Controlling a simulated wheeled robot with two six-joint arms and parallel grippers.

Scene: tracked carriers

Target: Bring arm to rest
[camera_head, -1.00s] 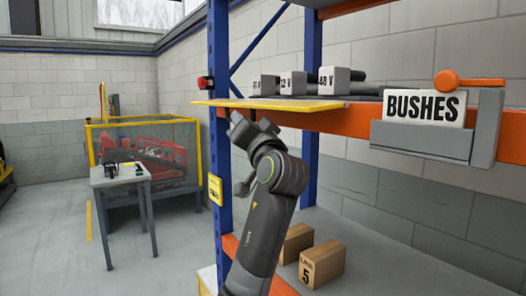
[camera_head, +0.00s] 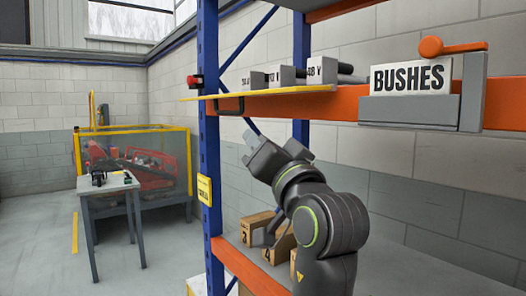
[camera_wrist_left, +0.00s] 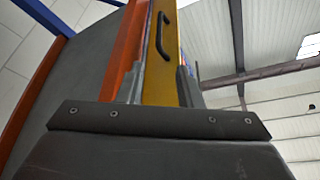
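My left gripper (camera_head: 276,146) is below the orange shelf beam and in front of the rack, with its fingers apart and nothing between them. In the left wrist view its two fingers (camera_wrist_left: 162,88) also stand apart. Beyond them is a yellow board (camera_wrist_left: 165,70) with a black handle (camera_wrist_left: 162,33). In the head view the yellow board (camera_head: 262,92) lies on the upper shelf's edge, with the black handle (camera_head: 229,105) below it. The gripper is apart from both. My right gripper is not in view.
The blue rack post (camera_head: 209,150) stands left of my arm. Cartons (camera_head: 257,229) sit on the lower shelf behind my arm. A BUSHES sign (camera_head: 411,78) hangs at the upper right. A small table (camera_head: 107,184) stands at the left, with open floor before it.

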